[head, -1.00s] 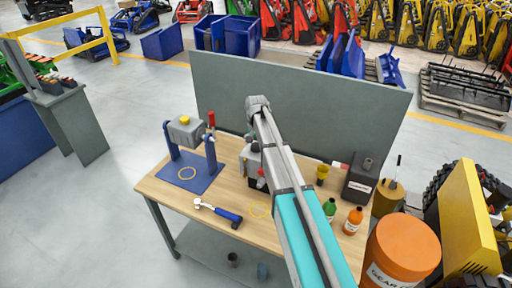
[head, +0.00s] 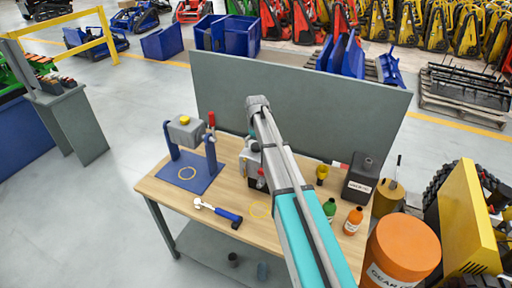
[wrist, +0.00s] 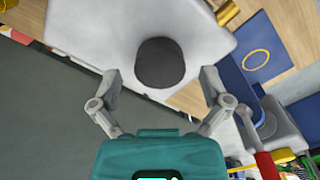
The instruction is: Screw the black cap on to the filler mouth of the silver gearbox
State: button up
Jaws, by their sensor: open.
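The silver gearbox (wrist: 205,40) fills the top of the wrist view. In the head view the gearbox (head: 249,163) stands on the bench, partly hidden by my arm. A round black cap (wrist: 160,62) shows against its pale top in the wrist view. It appears to sit at the filler mouth, but whether it is threaded on cannot be told. My gripper (wrist: 160,82) is open, with one finger on each side of the cap and a visible gap to both. In the head view my arm hides most of the gripper.
A blue stand (head: 207,180) holds a grey box with a yellow plug at left. Green (head: 329,208) and orange (head: 354,220) bottles, a yellow funnel-like item (head: 321,174) and a dark can (head: 360,180) stand right of my arm. A grey panel (head: 300,100) backs the bench.

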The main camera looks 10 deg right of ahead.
jog(key=n, duration=0.5)
jog(key=shift+n, duration=2.4)
jog(key=shift+c, duration=0.3)
jog(key=shift+s, duration=0.2)
jog(key=c, duration=1.2)
jog(key=m, duration=0.4)
jog(key=shift+s, duration=0.1)
jog(key=m, duration=0.5)
jog(key=shift+m, duration=0.4)
